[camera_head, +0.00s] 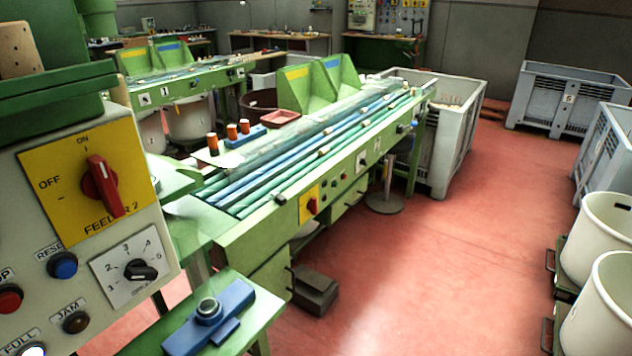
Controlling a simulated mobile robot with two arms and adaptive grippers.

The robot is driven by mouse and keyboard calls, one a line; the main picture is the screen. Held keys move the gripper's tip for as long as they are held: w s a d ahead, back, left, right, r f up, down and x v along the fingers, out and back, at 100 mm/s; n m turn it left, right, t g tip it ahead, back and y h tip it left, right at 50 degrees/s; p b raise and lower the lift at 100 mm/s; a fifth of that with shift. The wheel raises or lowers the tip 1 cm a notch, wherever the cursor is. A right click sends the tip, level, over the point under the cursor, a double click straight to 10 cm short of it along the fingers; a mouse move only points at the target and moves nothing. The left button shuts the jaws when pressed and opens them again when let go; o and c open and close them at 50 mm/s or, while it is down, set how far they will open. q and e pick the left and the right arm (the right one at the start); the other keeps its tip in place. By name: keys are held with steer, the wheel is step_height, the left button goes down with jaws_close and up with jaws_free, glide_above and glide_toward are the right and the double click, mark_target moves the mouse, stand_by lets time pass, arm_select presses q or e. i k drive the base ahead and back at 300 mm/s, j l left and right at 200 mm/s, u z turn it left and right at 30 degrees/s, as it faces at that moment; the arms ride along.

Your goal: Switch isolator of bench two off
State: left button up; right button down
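A green sorting bench (262,247) with blue and green rollers runs from the middle to the back. Its front carries a small yellow plate with a red switch (312,206); its position is too small to tell. A white plate (361,161) further along seems to bear a number 2. At the near left, a panel labelled FEEDER 2 (120,255) has a bigger red rotary switch (101,186) on a yellow plate. Its handle stands near upright, in line with ON; OFF is marked to the left. Neither gripper is in view.
A blue device (208,318) sits on a green shelf at the front. A dark step (314,290) and a round-based stool (385,203) stand by the bench. Grey crates (568,101) and white tubs (598,238) line the right. The red floor between is clear.

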mark_target(312, 204)
steer(key=i+l+u, duration=0.25)
steer(key=i+l, duration=0.4)
steer(key=i, duration=0.1)
